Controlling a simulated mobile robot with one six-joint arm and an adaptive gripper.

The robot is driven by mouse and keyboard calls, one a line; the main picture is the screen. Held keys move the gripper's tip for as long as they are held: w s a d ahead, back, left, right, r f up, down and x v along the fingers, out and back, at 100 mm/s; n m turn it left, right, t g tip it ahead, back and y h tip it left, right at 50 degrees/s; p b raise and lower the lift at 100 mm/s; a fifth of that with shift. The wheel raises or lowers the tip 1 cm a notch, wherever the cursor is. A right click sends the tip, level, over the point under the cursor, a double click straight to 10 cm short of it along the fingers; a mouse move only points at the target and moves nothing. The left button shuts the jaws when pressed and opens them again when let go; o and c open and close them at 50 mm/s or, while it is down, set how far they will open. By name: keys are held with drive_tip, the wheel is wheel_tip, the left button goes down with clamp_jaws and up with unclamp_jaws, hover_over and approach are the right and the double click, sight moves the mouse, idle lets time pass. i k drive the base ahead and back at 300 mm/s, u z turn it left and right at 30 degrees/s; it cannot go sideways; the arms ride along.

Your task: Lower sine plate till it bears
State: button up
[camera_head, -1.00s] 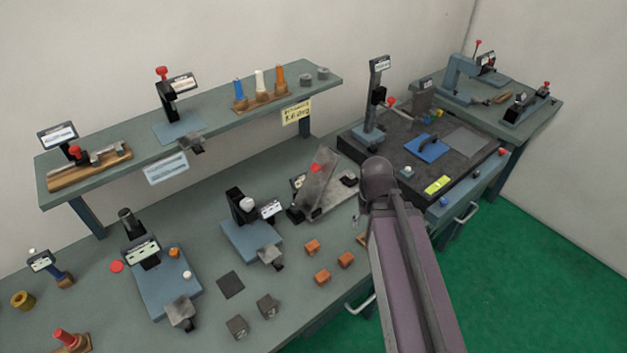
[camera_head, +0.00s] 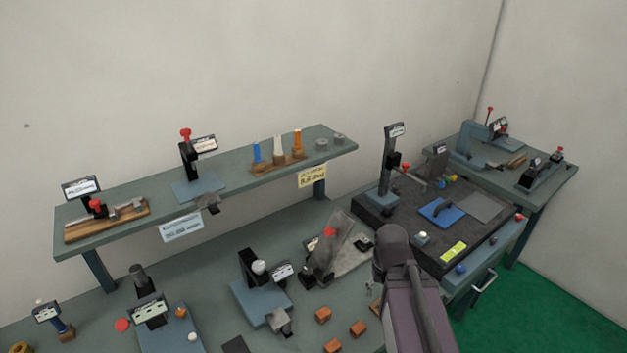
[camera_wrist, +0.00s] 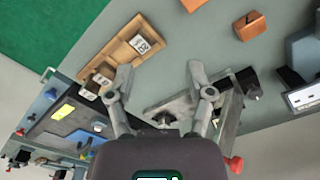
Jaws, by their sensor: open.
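The sine plate (camera_head: 340,236) is a grey plate with a red knob, standing tilted over its flat grey base in the head view. In the wrist view its metal parts (camera_wrist: 229,118) lie beside and below the right finger, with the red knob at the lower right. My gripper (camera_wrist: 160,75) is open, its two fingers spread with nothing between them. It is over the bench close to the sine plate; whether a finger touches the plate I cannot tell. In the head view my arm hides the gripper.
A wooden tray with labelled blocks (camera_wrist: 118,52) lies beside the left finger. Several orange blocks (camera_head: 323,315) lie on the bench in front of the sine plate. A blue fixture (camera_head: 262,298) stands left. A dark surface plate (camera_head: 470,255) with a height stand is right.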

sight(332, 238)
drive_tip(key=z, duration=0.5)
drive_tip(key=k, duration=1.35)
drive_tip(key=u, duration=0.4)
drive_tip(key=i, duration=1)
drive_tip(key=u, duration=0.05)
